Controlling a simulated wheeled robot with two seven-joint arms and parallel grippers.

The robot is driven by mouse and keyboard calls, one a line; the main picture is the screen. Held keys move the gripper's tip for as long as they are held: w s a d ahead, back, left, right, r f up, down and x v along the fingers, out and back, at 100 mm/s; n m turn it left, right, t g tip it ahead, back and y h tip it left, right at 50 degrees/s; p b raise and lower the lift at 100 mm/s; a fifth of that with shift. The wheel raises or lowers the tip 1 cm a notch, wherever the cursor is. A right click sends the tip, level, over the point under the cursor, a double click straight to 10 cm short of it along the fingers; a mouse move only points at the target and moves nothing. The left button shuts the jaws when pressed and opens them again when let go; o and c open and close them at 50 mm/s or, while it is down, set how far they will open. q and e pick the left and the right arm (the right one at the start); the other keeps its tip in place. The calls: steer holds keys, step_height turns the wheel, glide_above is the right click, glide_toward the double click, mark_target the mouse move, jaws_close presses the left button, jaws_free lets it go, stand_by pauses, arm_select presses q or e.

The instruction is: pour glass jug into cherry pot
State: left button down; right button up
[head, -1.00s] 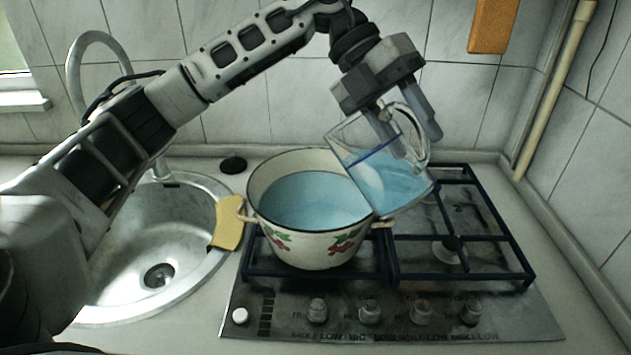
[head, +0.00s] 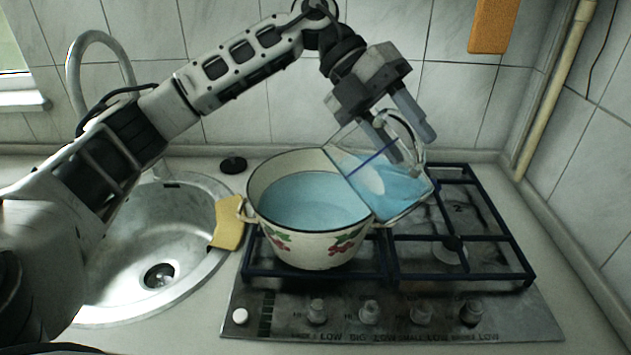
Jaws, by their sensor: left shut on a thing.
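The cherry pot (head: 306,248) is cream enamel with a dark rim and cherry prints, standing on the left side of the hob grate. Bluish liquid (head: 305,200) fills much of it. The glass jug (head: 388,187) is clear with a blue line and holds bluish liquid. It is tilted steeply to the left, its mouth at the pot's right rim; whether they touch I cannot tell. My left gripper (head: 402,140) is above the jug, shut on it at the handle side. A falling stream cannot be made out. My right gripper is not in view.
The gas hob (head: 470,325) has a dark grate (head: 515,255), bare on the right. A sink (head: 110,290) with a tap (head: 75,65) lies left. A yellow cloth (head: 228,224) is beside the pot's left handle. A dark round stopper (head: 233,164) lies behind.

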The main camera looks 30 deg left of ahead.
mark_target(385, 117)
arm_select(q)
steer(key=shift+a, duration=0.1)
steer(key=shift+w+a+r+h, duration=0.1)
steer(key=shift+a+h, duration=0.5)
steer(key=shift+h, duration=0.5)
stand_by(1.0)
steer(key=shift+w+a+r+g+h, duration=0.1)
steer(key=shift+a+r+g+h, duration=0.2)
steer(key=shift+a+r+h, duration=0.45)
stand_by(1.7)
steer(key=shift+a, duration=0.25)
stand_by(0.4)
